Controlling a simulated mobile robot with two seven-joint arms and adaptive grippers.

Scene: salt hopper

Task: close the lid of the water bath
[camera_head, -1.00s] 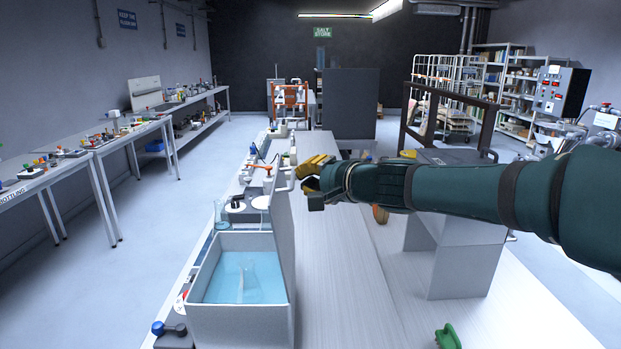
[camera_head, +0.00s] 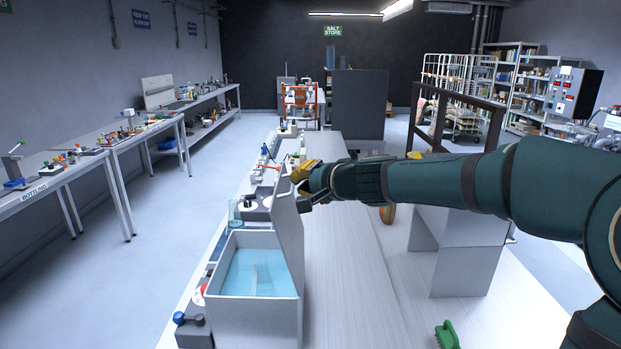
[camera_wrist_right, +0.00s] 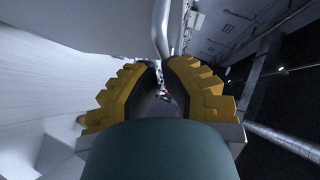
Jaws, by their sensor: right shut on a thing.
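The water bath (camera_head: 252,320) is a light grey box of blue water near the front of the bench. A clear glass piece (camera_head: 256,277) stands in the water. Its lid (camera_head: 289,222) is a grey panel standing raised, nearly upright, along the bath's right side. My right gripper (camera_head: 303,182) is at the lid's upper far end, its yellow fingers closed there. In the right wrist view, the fingers (camera_wrist_right: 163,85) close around a grey bar (camera_wrist_right: 163,30), which looks like the lid's handle. Their contact is partly hidden. My left gripper is not in view.
Behind the bath, the bench holds a glass beaker (camera_head: 236,212) and several small devices. A grey stand (camera_head: 468,255) is to the right, under my right arm. A green object (camera_head: 447,334) lies at the front.

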